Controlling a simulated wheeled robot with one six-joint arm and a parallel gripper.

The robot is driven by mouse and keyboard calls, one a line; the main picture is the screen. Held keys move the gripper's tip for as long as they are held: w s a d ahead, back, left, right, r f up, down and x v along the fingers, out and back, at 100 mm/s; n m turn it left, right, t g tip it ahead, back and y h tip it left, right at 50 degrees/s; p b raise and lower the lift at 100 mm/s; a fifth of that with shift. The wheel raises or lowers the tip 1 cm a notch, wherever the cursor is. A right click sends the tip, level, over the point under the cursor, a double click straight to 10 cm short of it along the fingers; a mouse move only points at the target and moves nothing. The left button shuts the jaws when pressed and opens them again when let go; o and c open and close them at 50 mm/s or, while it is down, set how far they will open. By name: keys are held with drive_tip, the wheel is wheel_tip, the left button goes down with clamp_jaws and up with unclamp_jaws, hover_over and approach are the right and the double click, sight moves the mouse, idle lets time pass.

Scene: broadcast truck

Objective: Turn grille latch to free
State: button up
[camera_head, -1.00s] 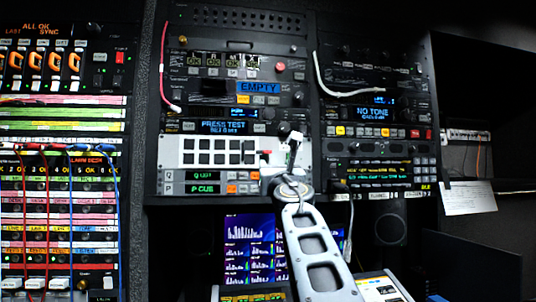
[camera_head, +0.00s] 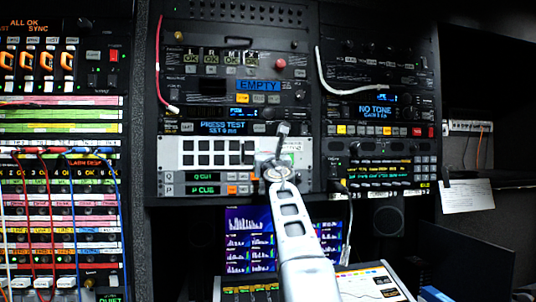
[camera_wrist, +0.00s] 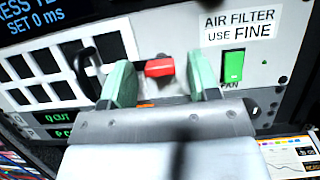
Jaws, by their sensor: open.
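The grille is a white panel (camera_head: 200,146) with rows of dark rectangular openings; it also shows in the wrist view (camera_wrist: 22,98). A red latch (camera_wrist: 160,67) sticks out of the panel to the right of the openings. My gripper (camera_wrist: 158,78) is open, with one green-padded finger on each side of the red latch. I see gaps between latch and pads, and cannot tell how deep the fingers reach. In the head view my gripper (camera_head: 280,145) is in front of the panel's right part and hides the latch.
A green fan switch (camera_wrist: 233,66) sits right of the latch, under an "AIR FILTER USE FINE" label (camera_wrist: 240,26). A dark curved handle (camera_wrist: 84,64) is close to my left finger. A monitor (camera_head: 245,238) and a lit tablet-like screen (camera_head: 365,284) are below.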

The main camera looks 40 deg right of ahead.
drive_tip(key=c, duration=0.9)
drive_tip(key=shift+m, duration=0.5)
drive_tip(key=shift+w+a+r+m+g+h+p, duration=0.1)
drive_tip(key=shift+m+g+h+p, duration=0.85)
drive_tip(key=shift+m, duration=2.6)
drive_tip(key=shift+a+r+m+g+h+p, duration=0.1)
drive_tip(key=shift+m+g+h+p, duration=0.15)
drive_tip(key=shift+m+g+p, duration=2.4)
drive_tip(key=shift+w+a+r+m+g+h+p, duration=0.1)
drive_tip(key=shift+m+g+h, duration=0.45)
drive_tip(key=shift+m, duration=3.95)
